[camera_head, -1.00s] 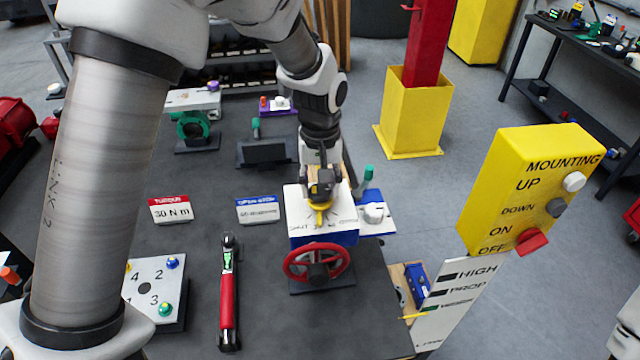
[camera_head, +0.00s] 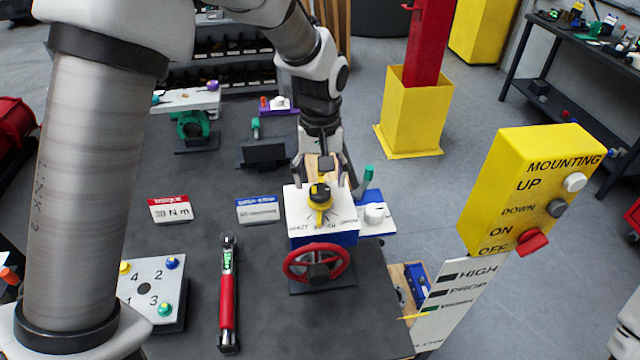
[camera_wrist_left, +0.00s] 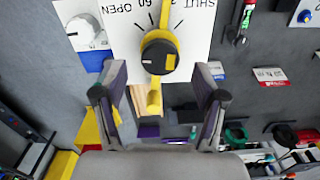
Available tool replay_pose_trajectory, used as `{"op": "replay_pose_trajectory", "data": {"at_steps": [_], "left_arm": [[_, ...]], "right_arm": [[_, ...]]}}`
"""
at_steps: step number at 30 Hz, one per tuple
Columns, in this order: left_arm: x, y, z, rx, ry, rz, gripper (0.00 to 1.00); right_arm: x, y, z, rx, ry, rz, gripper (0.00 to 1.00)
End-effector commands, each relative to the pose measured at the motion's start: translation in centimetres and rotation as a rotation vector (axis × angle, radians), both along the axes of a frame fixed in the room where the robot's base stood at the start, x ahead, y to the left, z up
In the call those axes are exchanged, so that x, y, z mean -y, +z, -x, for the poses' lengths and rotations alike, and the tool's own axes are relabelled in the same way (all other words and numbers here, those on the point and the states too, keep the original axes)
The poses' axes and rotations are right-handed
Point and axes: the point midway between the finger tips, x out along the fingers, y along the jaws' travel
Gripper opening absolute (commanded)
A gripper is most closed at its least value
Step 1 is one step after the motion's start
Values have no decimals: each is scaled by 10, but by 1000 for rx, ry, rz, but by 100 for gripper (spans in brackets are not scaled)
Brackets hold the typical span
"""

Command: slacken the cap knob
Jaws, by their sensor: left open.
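The cap knob (camera_head: 320,192), black with a yellow pointer bar, sits on the white top of the blue valve actuator (camera_head: 325,238). In the left wrist view the knob (camera_wrist_left: 158,54) shows at the top centre, with SHUT, 60 and OPEN marks on the dial plate (camera_wrist_left: 120,35). My left gripper (camera_head: 328,178) is open, its fingers spread wide just behind and above the knob.
A red handwheel (camera_head: 316,263) is on the actuator's front. A white dial unit (camera_head: 375,213) and a green-tipped lever stand close on its right. A red torque wrench (camera_head: 228,295) lies left, beyond bare table. A yellow button box (camera_head: 530,190) stands at right.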

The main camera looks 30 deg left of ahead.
Motion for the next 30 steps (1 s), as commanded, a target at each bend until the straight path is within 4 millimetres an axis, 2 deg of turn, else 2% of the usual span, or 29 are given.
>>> {"op": "replay_pose_trajectory", "data": {"at_steps": [6, 9, 12, 30], "left_arm": [[0, 58, -1, 5, 0, 1, 71], [0, 78, -1, 2, 0, 0, 71], [0, 90, -1, 0, 0, 0, 71], [0, 94, 0, -2, 0, 0, 71]], "right_arm": [[0, 0, 0, 0, 0, 0, 53], [0, 0, 0, 0, 0, 0, 53], [0, 0, 0, 0, 0, 0, 53], [0, 0, 0, 0, 0, 0, 53]]}}
